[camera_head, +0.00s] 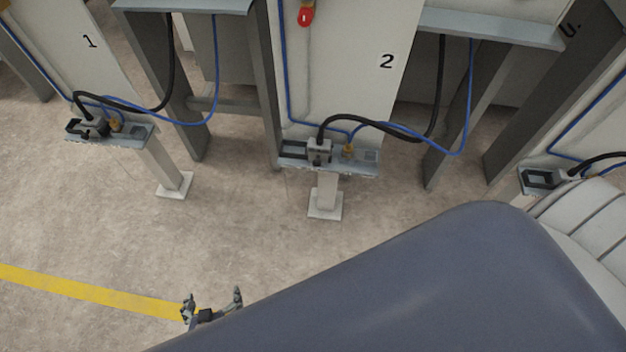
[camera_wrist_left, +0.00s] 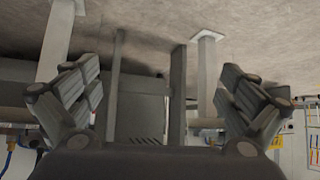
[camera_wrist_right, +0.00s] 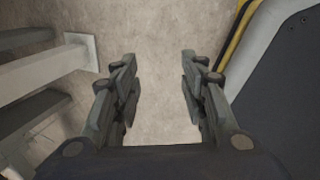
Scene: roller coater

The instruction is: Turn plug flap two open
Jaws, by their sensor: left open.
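Station two's small bracket (camera_head: 360,168) carries a grey plug housing (camera_head: 319,151) with a black cable running into it, under the panel marked 2. A dark rectangular part (camera_head: 294,150), perhaps the flap, lies beside the housing on its left; its exact position is too small to tell. My left gripper (camera_head: 213,297) is open and empty, low in the head view, well apart from the bracket. In the left wrist view its spread fingers (camera_wrist_left: 158,82) have nothing between them. My right gripper (camera_wrist_right: 159,60) is open and empty over bare floor; the head view does not show it.
Similar bracket one (camera_head: 140,133) stands at left, and another plug unit (camera_head: 541,179) at the right edge. Blue and black cables hang around the brackets. Grey legs (camera_head: 185,100) flank the panels. The floor (camera_head: 240,225) before the brackets is clear, with a yellow line (camera_head: 90,291).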

